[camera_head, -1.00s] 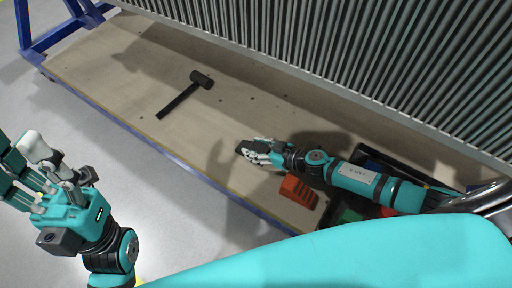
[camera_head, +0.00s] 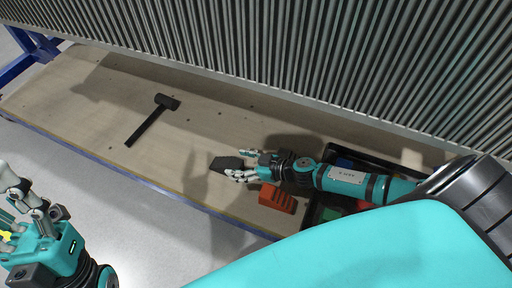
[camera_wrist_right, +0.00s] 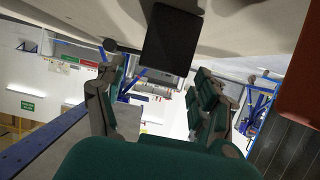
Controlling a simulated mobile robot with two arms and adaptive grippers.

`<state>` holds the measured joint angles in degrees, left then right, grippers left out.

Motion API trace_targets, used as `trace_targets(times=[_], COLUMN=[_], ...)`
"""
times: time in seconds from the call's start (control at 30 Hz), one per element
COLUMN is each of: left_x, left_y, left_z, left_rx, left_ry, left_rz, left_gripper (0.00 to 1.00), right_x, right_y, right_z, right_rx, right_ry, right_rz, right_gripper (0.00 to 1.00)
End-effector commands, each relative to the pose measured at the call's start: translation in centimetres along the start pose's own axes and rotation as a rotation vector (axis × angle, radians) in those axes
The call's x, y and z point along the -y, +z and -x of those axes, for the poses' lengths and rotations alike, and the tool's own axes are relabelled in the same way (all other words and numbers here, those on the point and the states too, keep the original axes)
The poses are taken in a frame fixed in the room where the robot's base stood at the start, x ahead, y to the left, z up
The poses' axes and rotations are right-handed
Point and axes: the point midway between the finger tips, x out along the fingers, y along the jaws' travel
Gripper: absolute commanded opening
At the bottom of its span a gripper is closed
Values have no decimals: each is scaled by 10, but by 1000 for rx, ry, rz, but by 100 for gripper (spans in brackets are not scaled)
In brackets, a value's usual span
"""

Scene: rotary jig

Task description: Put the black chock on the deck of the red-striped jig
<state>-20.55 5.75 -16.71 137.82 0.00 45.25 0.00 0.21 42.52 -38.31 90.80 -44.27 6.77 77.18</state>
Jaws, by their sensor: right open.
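The black chock (camera_head: 228,163) lies on the wooden bench top (camera_head: 90,90), just left of my right gripper (camera_head: 240,167). The fingers hide part of its right side. In the right wrist view the chock (camera_wrist_right: 172,40) shows as a dark block beyond and between the spread fingers of the right gripper (camera_wrist_right: 165,95), which is open. I cannot tell whether a finger touches it. My left gripper (camera_head: 20,205) is off the bench above the grey floor, partly cut by the picture edge. No red-striped jig shows.
An orange-red block (camera_head: 277,198) lies close to my right gripper. A black tray (camera_head: 312,212) with coloured pieces is under my right arm. A black mallet (camera_head: 152,118) lies farther left. A ribbed grey wall (camera_head: 300,50) runs along the back. Bench between mallet and chock is clear.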

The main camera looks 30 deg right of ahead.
Motion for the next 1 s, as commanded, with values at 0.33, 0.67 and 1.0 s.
trace_targets(times=[0.33, 0.67, 1.0], left_x=[8, 9, 9], left_y=[68, 83, 83], left_z=[5, 12, 12], left_rx=[391, 478, 476], left_ry=[-9, -12, -12], left_rz=[-22, -27, -27], left_gripper=[40, 40, 40], right_x=[1, 53, 117], right_y=[-1, -69, -336], right_z=[65, 60, 148], right_rx=[1, -199, -969], right_ry=[-1, -42, 196], right_rz=[-2, -2, 42], right_gripper=[70, 70, 70])
